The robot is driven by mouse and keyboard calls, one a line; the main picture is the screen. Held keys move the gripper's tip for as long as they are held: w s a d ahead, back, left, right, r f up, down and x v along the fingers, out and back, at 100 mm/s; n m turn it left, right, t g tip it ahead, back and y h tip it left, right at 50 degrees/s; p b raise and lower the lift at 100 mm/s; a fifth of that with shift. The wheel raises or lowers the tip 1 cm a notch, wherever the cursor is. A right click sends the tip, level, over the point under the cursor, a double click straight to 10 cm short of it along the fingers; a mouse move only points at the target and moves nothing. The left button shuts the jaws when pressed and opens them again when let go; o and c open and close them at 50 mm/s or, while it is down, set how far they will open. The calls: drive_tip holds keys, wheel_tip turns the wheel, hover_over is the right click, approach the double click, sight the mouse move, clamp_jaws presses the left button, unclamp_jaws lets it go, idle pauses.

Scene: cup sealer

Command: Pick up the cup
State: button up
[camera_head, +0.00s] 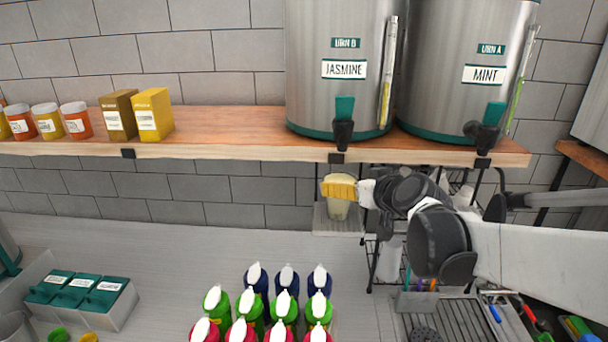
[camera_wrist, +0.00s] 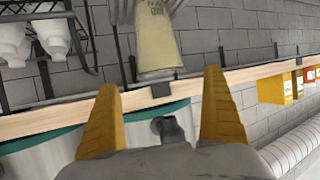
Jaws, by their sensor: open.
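A pale yellowish cup (camera_head: 339,211) stands upright on a small metal drip tray (camera_head: 325,226) below the JASMINE urn's tap. Whether a finger touches the cup cannot be told.
The wooden shelf (camera_head: 230,130) carries the JASMINE urn (camera_head: 340,35) and MINT urn (camera_head: 465,40) just above my gripper. A wire rack (camera_head: 376,270) stands close beneath my arm. Several bottles (camera_head: 284,305) stand on the counter in front, with clear counter (camera_head: 180,245) to the left.

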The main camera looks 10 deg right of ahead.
sight(334, 181)
drive_tip(key=x, duration=0.3)
drive_tip(key=p+x, duration=0.1)
drive_tip(key=x, duration=0.3)
drive_tip(key=shift+s+f, duration=0.15)
drive_tip(key=shift+f, duration=0.05)
drive_tip(key=shift+s, duration=0.1)
drive_tip(key=shift+s, duration=0.1)
drive_tip(key=c, duration=1.5)
drive_tip(key=shift+c, duration=0.2)
drive_tip(key=shift+r, duration=0.1)
